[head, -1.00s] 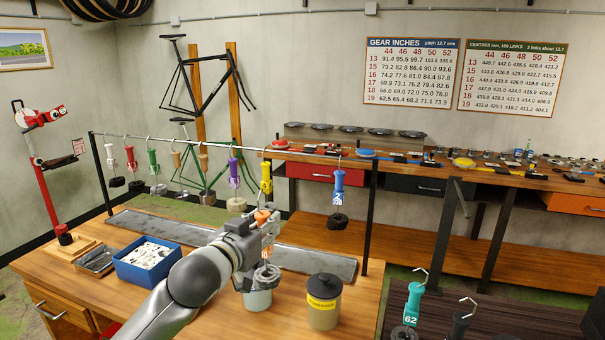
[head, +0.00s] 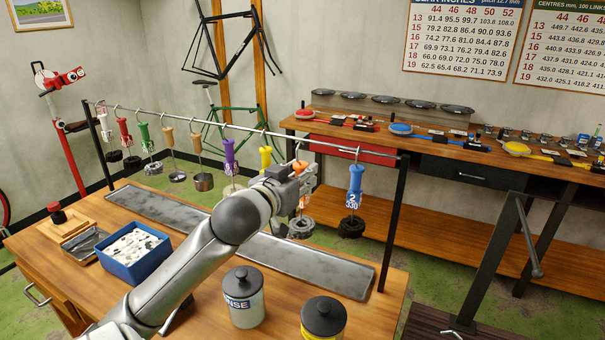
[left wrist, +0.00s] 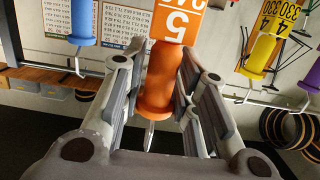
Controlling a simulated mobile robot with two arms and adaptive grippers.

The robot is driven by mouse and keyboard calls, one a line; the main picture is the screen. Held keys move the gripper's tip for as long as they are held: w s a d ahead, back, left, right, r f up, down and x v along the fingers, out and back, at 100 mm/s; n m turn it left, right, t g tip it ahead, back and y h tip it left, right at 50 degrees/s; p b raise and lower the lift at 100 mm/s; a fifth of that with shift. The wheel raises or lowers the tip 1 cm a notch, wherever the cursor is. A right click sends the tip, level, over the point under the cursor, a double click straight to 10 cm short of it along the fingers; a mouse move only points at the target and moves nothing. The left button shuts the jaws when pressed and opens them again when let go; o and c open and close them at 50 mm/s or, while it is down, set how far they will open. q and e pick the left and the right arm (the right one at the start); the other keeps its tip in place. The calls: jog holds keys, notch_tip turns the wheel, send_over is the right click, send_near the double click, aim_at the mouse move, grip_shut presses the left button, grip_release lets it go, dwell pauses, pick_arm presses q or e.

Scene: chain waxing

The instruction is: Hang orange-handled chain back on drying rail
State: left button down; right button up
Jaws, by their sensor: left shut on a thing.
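My left gripper (head: 300,186) is shut on the orange handle (head: 304,201) of a chain. A dark chain coil (head: 300,228) hangs beneath it, clear of the bench. In the left wrist view the orange handle (left wrist: 158,88) sits between the fingers, with a large 5 on its tag and its metal hook pointing down in that picture. The drying rail (head: 330,148) runs just behind the gripper. A hook shows by the rail above the gripper; I cannot tell whether it rests on it. The yellow-handled chain (head: 265,158) hangs to the left, the blue-handled chain (head: 355,182) to the right.
More chains hang along the rail, including a purple-handled one (head: 229,152). A long metal tray (head: 310,272) lies below. A lidded rinse pot (head: 243,299), a pot with a yellow label (head: 323,320) and a blue box (head: 134,256) stand on the bench.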

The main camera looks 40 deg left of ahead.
pick_arm(q)
jog(key=b+x, duration=0.1)
jog(key=x, duration=0.7)
jog(key=shift+w+f, duration=0.25)
jog(key=shift+f, duration=0.2)
pick_arm(e)
jog(key=shift+w+f, duration=0.2)
jog(key=shift+f, duration=0.45)
pick_arm(q)
jog(key=shift+a, duration=0.1)
pick_arm(e)
jog(key=shift+d, duration=0.15)
jog(key=shift+w, duration=0.15)
pick_arm(q)
jog(key=c, duration=1.1)
grip_release()
jog(key=shift+o, duration=0.7)
jog(key=shift+f, duration=0.1)
